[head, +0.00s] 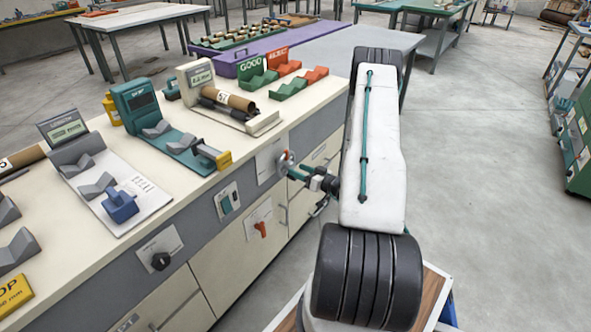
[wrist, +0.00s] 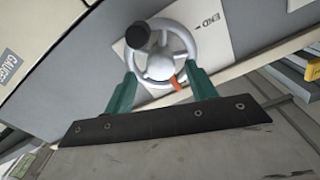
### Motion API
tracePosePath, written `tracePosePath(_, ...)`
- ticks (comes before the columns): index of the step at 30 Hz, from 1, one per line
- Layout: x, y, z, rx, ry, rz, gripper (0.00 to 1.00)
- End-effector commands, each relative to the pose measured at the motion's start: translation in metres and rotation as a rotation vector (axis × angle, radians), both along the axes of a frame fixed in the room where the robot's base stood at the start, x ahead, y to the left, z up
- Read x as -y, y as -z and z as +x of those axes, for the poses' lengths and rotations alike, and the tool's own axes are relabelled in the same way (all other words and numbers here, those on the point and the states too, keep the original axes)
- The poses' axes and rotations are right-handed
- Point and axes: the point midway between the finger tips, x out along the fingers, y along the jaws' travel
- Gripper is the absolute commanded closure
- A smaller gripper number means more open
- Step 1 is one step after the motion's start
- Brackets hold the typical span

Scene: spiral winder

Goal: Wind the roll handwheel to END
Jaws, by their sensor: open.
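The roll handwheel (wrist: 181,42) is a silver spoked wheel on the bench front, with a black knob (wrist: 138,34) on its rim at upper left in the wrist view. A red-orange pointer (wrist: 180,79) shows at its lower rim. The END mark with an arrow (wrist: 213,23) is printed on the pale plate to its right. My gripper (wrist: 160,84) is open, its two green fingers on either side of the wheel's lower part. I cannot tell whether they touch it. In the head view the handwheel (head: 285,160) is partly hidden by my gripper (head: 305,175).
The bench front also carries a black knob (head: 161,261), a red switch (head: 261,229) and a green-button panel (head: 228,202). Measuring stands and a brown tube (head: 229,99) are on the benchtop.

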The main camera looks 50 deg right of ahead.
Motion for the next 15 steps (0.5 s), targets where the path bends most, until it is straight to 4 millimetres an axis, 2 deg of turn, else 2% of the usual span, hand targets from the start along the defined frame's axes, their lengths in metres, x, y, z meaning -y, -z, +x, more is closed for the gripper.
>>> tracePosePath(3,-0.002,0.0,0.015,0.0,-0.002,0.0,0.44)
tracePosePath(6,-0.002,0.0,0.022,0.0,-0.001,0.001,0.44)
tracePosePath(15,-0.002,0.0,0.024,0.0,-0.001,0.002,0.44)
